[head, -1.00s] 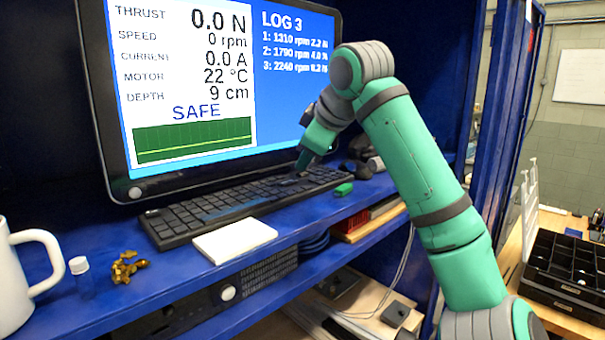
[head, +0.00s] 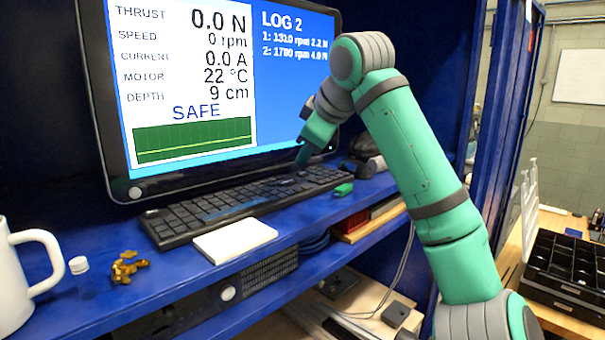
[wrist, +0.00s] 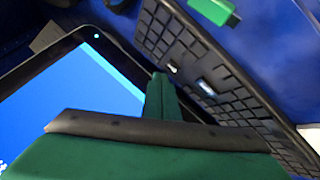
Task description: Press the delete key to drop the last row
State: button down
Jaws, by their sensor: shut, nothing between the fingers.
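The black keyboard (head: 215,205) lies on the blue shelf in front of the monitor (head: 135,192); it also shows in the wrist view (wrist: 230,85). The screen reads LOG 2 with two rows, 1310 rpm and 1790 rpm. My gripper (head: 302,163) is shut and empty, pointing down just above the right part of the keyboard. In the wrist view its fingertips (wrist: 159,82) are near the keyboard's edge, between keyboard and screen. Two keys there look lighter, one whitish and one bluish; their labels are unreadable. I cannot make out the delete key.
A white pad (head: 235,240) lies in front of the keyboard. A white mug (head: 15,280), a small capped vial (head: 80,275) and a brass part (head: 127,267) stand at the left. Dark objects sit behind my gripper.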

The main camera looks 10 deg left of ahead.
jog(key=shift+r, duration=2.55)
